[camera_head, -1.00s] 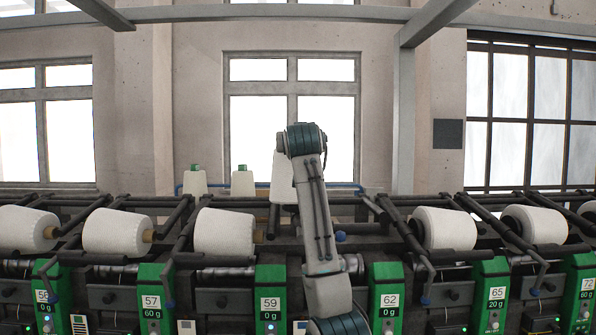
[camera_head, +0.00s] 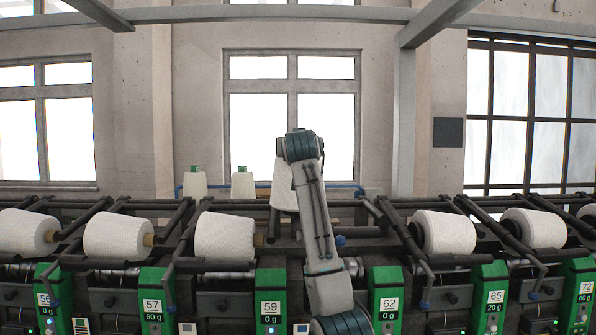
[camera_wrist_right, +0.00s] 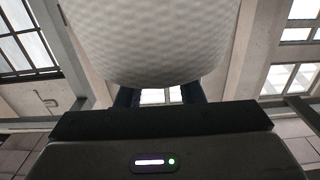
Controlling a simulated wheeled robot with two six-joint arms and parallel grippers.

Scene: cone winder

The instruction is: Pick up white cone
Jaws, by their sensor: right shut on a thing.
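A large white cone (camera_head: 283,187) shows in the head view, partly hidden behind my right arm, near the middle of the machine. In the right wrist view the white cone (camera_wrist_right: 150,40) fills the upper middle, with a dimpled surface. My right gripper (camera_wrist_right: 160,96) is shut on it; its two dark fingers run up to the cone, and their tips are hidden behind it. In the head view the right gripper is hidden behind the arm. My left gripper is in neither view.
A row of white cones lies in the winder's cradles, such as one at the left (camera_head: 225,236) and one at the right (camera_head: 444,232). Two smaller green-topped cones (camera_head: 243,185) stand behind. Green numbered panels (camera_head: 387,300) and dark cradle arms (camera_head: 401,232) crowd the front.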

